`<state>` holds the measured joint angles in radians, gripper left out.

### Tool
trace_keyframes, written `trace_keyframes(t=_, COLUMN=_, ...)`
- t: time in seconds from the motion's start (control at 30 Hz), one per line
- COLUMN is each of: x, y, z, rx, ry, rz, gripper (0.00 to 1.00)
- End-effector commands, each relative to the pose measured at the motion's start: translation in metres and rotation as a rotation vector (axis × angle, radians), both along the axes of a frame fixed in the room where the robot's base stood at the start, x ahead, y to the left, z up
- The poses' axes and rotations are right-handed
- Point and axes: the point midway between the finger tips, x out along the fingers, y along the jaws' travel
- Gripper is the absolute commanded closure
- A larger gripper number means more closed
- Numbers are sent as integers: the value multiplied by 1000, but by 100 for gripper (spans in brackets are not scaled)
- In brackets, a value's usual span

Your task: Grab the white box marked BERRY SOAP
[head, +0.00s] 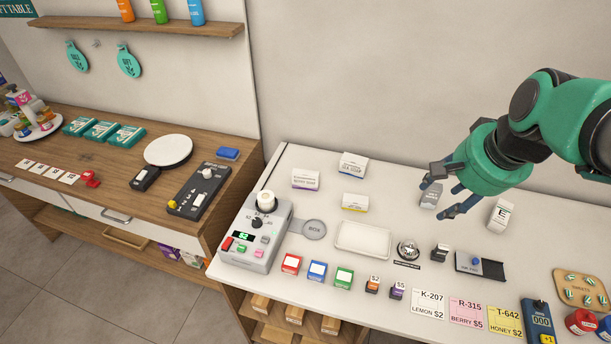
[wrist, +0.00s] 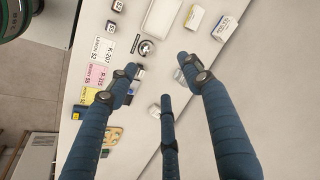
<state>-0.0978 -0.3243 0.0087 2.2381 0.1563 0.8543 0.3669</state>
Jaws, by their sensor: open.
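Three small white boxes stand towards the back of the white counter in the head view: a purple-striped box (head: 305,180), a blue-striped box (head: 353,165) and a yellow-striped box (head: 355,202). Their print is too small to read, so I cannot tell which is marked BERRY SOAP. The wrist view shows the yellow-striped box (wrist: 195,17) and the blue-striped box (wrist: 224,28) near its top; the purple-striped one is not seen there. My gripper (head: 441,199) is open, its three fingers spread, to the right of these boxes and above the counter.
A grey-white block (head: 431,195) shows beside my fingers; whether they touch is unclear. A pale block marked E (head: 500,215) stands to the right. A white tray (head: 363,239), a bell (head: 408,250) and a control box (head: 257,234) lie in front of the boxes.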

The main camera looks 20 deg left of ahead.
Motion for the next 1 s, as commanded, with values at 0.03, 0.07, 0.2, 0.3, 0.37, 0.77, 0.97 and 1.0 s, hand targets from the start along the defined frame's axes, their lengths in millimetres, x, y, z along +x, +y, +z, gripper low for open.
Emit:
trace_keyframes(t=0.03, x=12, y=7, z=5, rx=15, ry=16, rz=-16, gripper=50)
trace_keyframes(t=0.07, x=18, y=11, z=6, rx=25, ry=24, rz=-28, gripper=50)
trace_keyframes(t=0.2, x=49, y=29, z=9, rx=69, ry=61, rz=-85, gripper=50)
trace_keyframes(t=0.3, x=70, y=43, z=9, rx=99, ry=90, rz=-126, gripper=50)
trace_keyframes(t=0.37, x=82, y=51, z=8, rx=117, ry=108, rz=-152, gripper=50)
trace_keyframes(t=0.77, x=161, y=111, z=-10, rx=218, ry=230, rz=-328, gripper=50)
trace_keyframes(t=0.97, x=195, y=143, z=-28, rx=261, ry=294, rz=-420, gripper=50)
trace_keyframes(t=1.0, x=202, y=150, z=-32, rx=268, ry=306, rz=-439, gripper=50)
